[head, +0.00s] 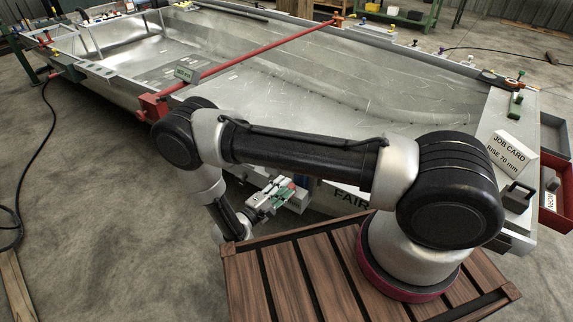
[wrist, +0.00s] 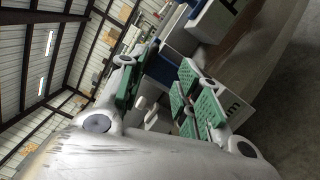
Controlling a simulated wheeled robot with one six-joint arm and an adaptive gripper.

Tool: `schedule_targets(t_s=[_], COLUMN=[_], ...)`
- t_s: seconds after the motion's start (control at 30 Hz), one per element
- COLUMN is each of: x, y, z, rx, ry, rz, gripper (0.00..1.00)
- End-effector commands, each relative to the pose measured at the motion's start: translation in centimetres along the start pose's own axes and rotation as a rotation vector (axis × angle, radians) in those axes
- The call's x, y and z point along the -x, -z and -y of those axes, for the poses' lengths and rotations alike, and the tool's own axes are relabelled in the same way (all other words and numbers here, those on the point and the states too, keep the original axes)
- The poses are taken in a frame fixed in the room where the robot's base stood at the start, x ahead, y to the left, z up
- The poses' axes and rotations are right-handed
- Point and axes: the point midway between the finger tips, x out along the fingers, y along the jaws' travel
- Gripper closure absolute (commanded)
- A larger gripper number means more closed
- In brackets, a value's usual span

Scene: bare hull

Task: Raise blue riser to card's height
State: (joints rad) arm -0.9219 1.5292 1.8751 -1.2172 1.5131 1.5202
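The white job card (head: 507,152) stands on the hull's right end and reads "RISE 70 mm". My gripper (head: 272,197) is low beside the hull's near side, partly behind my arm. In the wrist view my gripper (wrist: 165,88) has its green-padded fingers well apart. A dark blue surface (wrist: 162,68) shows beyond and between the fingers. I cannot tell whether it is the blue riser, or whether a finger touches it.
The metal hull (head: 420,85) fills the middle, with a red bar (head: 250,55) across it and a red clamp block (head: 153,106) at its near end. A red bin (head: 555,208) is at the far right. A black cable (head: 45,150) lies on open floor at left.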

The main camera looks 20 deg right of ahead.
Motion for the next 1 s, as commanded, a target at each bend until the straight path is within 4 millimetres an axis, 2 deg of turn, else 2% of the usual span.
schedule_targets(t_s=[0.1, 0.33, 0.73, 0.87, 1.0], x=[0.4, 0.1, -5.9, -7.0, -7.4], y=[1.3, 1.4, 1.6, 1.7, 1.7], z=[-0.9, -1.5, -1.8, -1.9, -1.9], rx=[-0.148, -0.304, -0.31, -0.31, -0.31], ry=[-0.034, -0.051, -0.049, -0.05, -0.049], rz=[-0.048, -0.057, -0.053, -0.055, -0.058], gripper=[0.66, 0.66, 0.66, 0.66, 0.66])
